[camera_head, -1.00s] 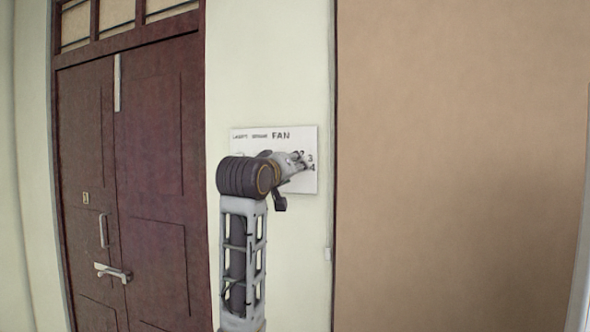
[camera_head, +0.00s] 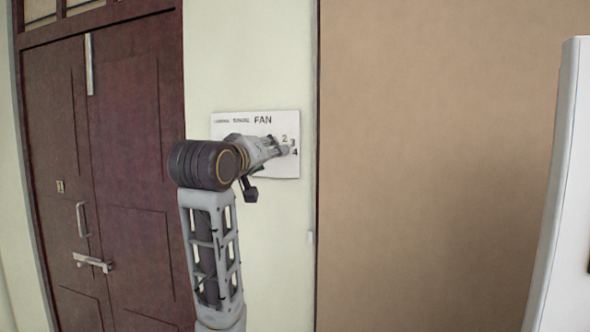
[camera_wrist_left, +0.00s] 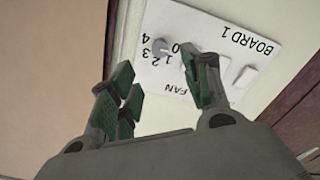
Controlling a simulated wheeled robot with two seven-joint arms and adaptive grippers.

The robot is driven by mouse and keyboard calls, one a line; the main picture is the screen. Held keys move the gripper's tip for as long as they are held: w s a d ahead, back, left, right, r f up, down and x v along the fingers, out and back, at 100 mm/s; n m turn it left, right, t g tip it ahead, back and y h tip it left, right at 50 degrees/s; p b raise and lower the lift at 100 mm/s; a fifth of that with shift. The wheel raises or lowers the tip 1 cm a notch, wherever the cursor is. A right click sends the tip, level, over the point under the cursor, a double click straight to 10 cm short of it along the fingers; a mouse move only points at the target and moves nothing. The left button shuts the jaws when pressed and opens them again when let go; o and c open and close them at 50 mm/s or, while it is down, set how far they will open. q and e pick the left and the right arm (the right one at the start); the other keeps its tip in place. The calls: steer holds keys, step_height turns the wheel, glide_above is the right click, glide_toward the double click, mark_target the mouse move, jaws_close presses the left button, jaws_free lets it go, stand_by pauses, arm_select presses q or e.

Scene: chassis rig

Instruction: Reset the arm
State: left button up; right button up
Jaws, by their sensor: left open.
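My left arm rises from the bottom in the head view, and my left gripper (camera_head: 284,148) is in front of the white wall panel, over its fan numbers. In the left wrist view my left gripper (camera_wrist_left: 165,95) has its green-padded fingers apart with nothing between them. The white panel (camera_wrist_left: 225,30) appears upside down there, with "BOARD 1", "FAN", a round knob (camera_wrist_left: 161,46) and pale switches (camera_wrist_left: 243,76). The panel (camera_head: 288,170) is partly hidden by my arm in the head view. I cannot tell whether a finger touches it. My right gripper is not in view.
A dark red double door (camera_head: 125,170) with handles is at the left. A brown board or wall section (camera_head: 430,160) fills the right of the pale wall (camera_head: 270,240). A white upright object (camera_head: 570,200) stands at the far right edge.

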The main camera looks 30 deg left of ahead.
arm_select(q)
steer(key=w+d+f+m+g+h, duration=0.1)
steer(key=d+f+m+g, duration=0.15)
steer(key=f, duration=0.95)
steer(key=d+f+m+g+h, duration=0.1)
steer(key=d+f+m+g, duration=0.15)
steer(key=f, duration=1.05)
steer(key=w+d+f+m+g+h, duration=0.1)
steer(key=d+f+g, duration=0.15)
steer(key=f, duration=0.95)
steer(key=s+d+f+m+g+h, duration=0.1)
steer(key=s+d+f+m+g, duration=0.25)
steer(key=s+f, duration=1)
steer(key=s+d+f+m+g+h, duration=0.1)
steer(key=s+d+f+m+g, duration=0.2)
steer(key=s+f, duration=1)
step_height(320, 180, down, 36)
steer(key=g, duration=0.1)
steer(key=s+a+f+g, duration=0.1)
steer(key=s+a+f, duration=0.2)
steer(key=s+f, duration=1.6)
steer(key=s, duration=0.3)
steer(key=shift+f+n+y, duration=0.3)
steer(key=shift+n, duration=0.05)
